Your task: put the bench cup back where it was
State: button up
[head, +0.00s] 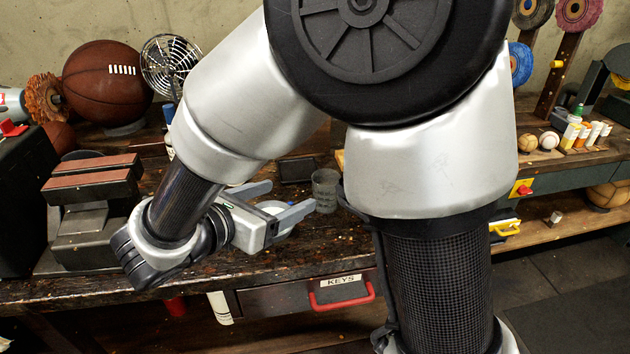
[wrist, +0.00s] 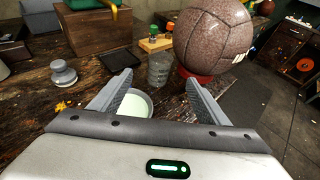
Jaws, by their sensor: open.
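My gripper (head: 287,198) is open and empty, low over the workbench (head: 190,285), its fingers pointing right in the head view. A grey, ribbed cup (head: 325,190) stands upright on the bench just beyond the fingertips. It also shows in the wrist view (wrist: 159,70), ahead of the gap between the fingers. A round white vessel with a pale green inside (wrist: 136,104) sits between and below the fingers, partly hidden by my gripper body. Its rim shows in the head view (head: 272,206). I cannot tell for certain which of these is the bench cup.
A panelled brown ball (wrist: 215,40) on a red support stands right of the grey cup. A red-handled drawer (head: 305,298) is under the front edge.

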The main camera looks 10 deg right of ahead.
jog(key=b, duration=0.3)
send_near(332, 178)
jog(key=x, duration=0.5)
jog(key=shift+d+f, duration=0.1)
jog(key=shift+f, duration=0.05)
jog(key=shift+c, duration=0.4)
jog(key=c, duration=1.1)
